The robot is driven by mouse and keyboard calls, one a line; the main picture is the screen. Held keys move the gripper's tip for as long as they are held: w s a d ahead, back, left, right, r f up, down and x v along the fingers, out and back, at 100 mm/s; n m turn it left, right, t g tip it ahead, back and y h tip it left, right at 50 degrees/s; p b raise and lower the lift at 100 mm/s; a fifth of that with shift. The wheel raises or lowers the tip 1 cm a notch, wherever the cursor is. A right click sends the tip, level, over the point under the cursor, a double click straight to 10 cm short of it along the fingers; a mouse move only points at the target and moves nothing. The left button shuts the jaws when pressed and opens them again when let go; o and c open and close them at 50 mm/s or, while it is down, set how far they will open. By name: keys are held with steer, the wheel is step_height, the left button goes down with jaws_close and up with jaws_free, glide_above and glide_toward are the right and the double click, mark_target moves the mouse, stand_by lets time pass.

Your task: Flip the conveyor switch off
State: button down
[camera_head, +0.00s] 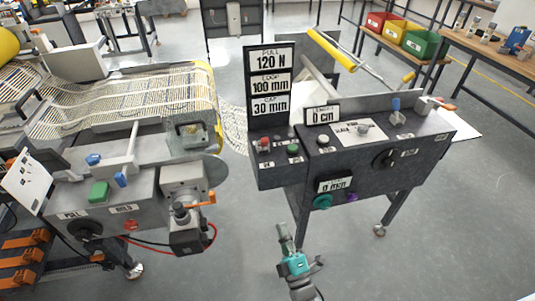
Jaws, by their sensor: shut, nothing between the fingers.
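My gripper (282,228) is at the lower middle of the view, shut and empty, in front of the right-hand machine and apart from it. No control is clearly marked as the conveyor switch; most small labels are too small to read. The right-hand machine (362,182) has a black rotary knob (385,158) on its front and a red button (264,143) and green button (293,149) under the display post. The left machine has a green block (99,192), a black knob (85,229) and an orange lever (201,202) on its front.
The left machine carries a mesh belt (130,104). A display post (270,75) reads 120 N, 100 mm and 30 mm. Red, yellow and green bins (422,44) sit on a rack at the back right. The grey floor (420,265) is clear at the lower right.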

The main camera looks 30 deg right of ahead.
mark_target(266, 145)
steer(key=w+d+r+n+t+h, duration=0.1)
steer(key=w+d+r+n+h, duration=0.1)
steer(key=w, duration=0.7)
steer(key=shift+w+d+r+n, duration=0.3)
steer(key=shift+w+d+r, duration=0.05)
steer(key=shift+d+r, duration=0.45)
steer(key=x, duration=1.4)
steer(key=shift+s+r, duration=0.15)
steer(key=shift+r, duration=0.05)
steer(key=shift+d+r, duration=0.1)
steer(key=shift+r, duration=0.05)
